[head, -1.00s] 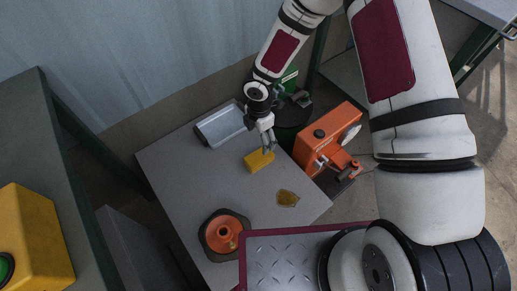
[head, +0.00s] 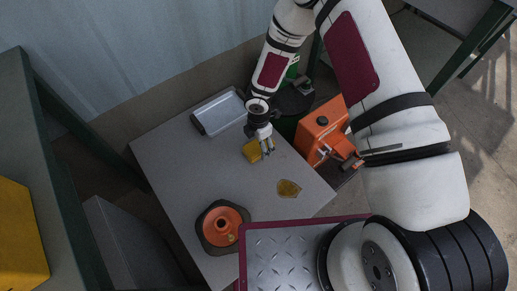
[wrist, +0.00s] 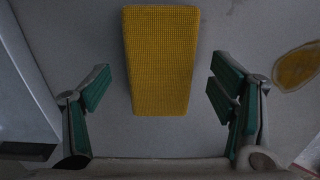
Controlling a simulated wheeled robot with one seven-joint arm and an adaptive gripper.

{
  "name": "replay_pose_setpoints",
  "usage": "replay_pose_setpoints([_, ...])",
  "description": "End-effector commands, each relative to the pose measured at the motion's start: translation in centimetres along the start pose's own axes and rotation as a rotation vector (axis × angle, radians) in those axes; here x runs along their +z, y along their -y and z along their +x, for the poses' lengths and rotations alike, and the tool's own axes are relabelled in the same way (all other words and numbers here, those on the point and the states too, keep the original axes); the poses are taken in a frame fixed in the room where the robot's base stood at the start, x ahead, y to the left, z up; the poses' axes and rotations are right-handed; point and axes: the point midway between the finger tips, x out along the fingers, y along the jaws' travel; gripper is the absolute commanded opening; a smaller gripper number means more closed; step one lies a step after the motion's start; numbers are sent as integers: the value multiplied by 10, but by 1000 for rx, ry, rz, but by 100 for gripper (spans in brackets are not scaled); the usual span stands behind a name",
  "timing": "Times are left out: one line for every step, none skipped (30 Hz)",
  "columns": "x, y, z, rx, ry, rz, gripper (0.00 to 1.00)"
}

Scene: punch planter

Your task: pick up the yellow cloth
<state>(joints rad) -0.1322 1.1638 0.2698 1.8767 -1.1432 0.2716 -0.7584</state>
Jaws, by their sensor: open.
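The yellow cloth (head: 252,151) is a thick, block-like folded piece with a waffle texture, lying on the grey table. In the wrist view the cloth (wrist: 160,60) lies upright in the picture, its near end between the fingers and its far end running to the top edge. My gripper (head: 267,151) is open and empty, above the table just right of the cloth in the head view. In the wrist view the green-padded fingers (wrist: 161,82) stand apart on both sides of the cloth, with gaps to it.
A flat amber patch (head: 289,189) lies on the table (head: 180,185) nearby. An orange funnel-like part on a dark base (head: 222,228) is at the front. A silver tray (head: 217,112) is at the back, and an orange machine (head: 320,130) stands at the right.

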Motion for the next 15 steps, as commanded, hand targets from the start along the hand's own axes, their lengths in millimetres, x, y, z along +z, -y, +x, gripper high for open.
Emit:
replay_pose_setpoints([0,0,11,-2,1,0,78])
replay_pose_setpoints([0,0,14,-1,1,0,78])
replay_pose_setpoints([0,0,16,-1,1,0,78])
replay_pose_setpoints([0,0,18,0,1,0,78])
replay_pose_setpoints([0,0,18,0,1,0,78])
replay_pose_setpoints([0,0,18,0,1,0,78])
replay_pose_setpoints([0,0,18,0,1,0,78])
replay_pose_setpoints([0,0,17,0,1,0,78])
replay_pose_setpoints([0,0,17,0,1,0,78])
replay_pose_setpoints([0,0,17,0,1,0,78])
replay_pose_setpoints([0,0,17,0,1,0,73])
replay_pose_setpoints([0,0,17,0,1,0,64])
replay_pose_setpoints([0,0,17,0,1,0,57])
replay_pose_setpoints([0,0,17,0,1,0,50])
replay_pose_setpoints([0,0,17,0,1,0,41])
